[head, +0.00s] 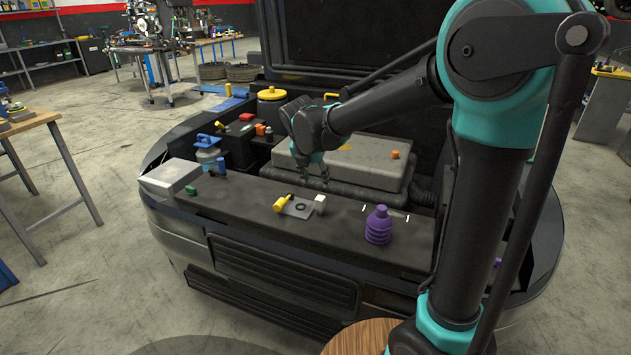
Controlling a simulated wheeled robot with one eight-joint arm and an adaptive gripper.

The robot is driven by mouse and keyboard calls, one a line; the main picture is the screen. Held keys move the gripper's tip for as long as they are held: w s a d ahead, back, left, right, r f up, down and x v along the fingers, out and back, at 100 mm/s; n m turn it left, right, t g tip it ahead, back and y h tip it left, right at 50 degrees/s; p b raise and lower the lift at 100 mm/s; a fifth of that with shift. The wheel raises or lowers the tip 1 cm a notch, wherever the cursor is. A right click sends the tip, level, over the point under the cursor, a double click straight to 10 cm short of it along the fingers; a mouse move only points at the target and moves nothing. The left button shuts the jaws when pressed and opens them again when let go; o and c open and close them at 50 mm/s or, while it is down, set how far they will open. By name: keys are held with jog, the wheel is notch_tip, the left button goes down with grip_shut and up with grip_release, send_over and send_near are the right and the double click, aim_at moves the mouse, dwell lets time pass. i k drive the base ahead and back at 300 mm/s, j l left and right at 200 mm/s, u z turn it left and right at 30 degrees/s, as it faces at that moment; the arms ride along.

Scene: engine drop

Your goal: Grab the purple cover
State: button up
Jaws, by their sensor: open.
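The purple cover (379,226) is a ribbed, bottle-like piece with a narrow top. It stands upright on the dark front ledge (240,205) of the engine bay, right of the middle in the head view. My gripper (314,181) is up and to the left of it, pointing down above the ledge's back edge by the grey engine block. The gripper is open, with nothing seen between its fingers. It is apart from the purple cover.
A yellow-handled part (280,204) and a white cube (320,203) lie on the ledge left of the purple cover. A grey engine block (340,163) stands behind. A silver box (171,176) and blue-capped bottle (207,151) are at the left. The ledge around the cover is mostly clear.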

aim_at(380, 222)
jog(key=k+z, duration=0.35)
jog(key=k+l+z, duration=0.2)
jog(key=k+z, duration=0.2)
jog(key=k+l+z, duration=0.35)
jog(key=k, duration=0.15)
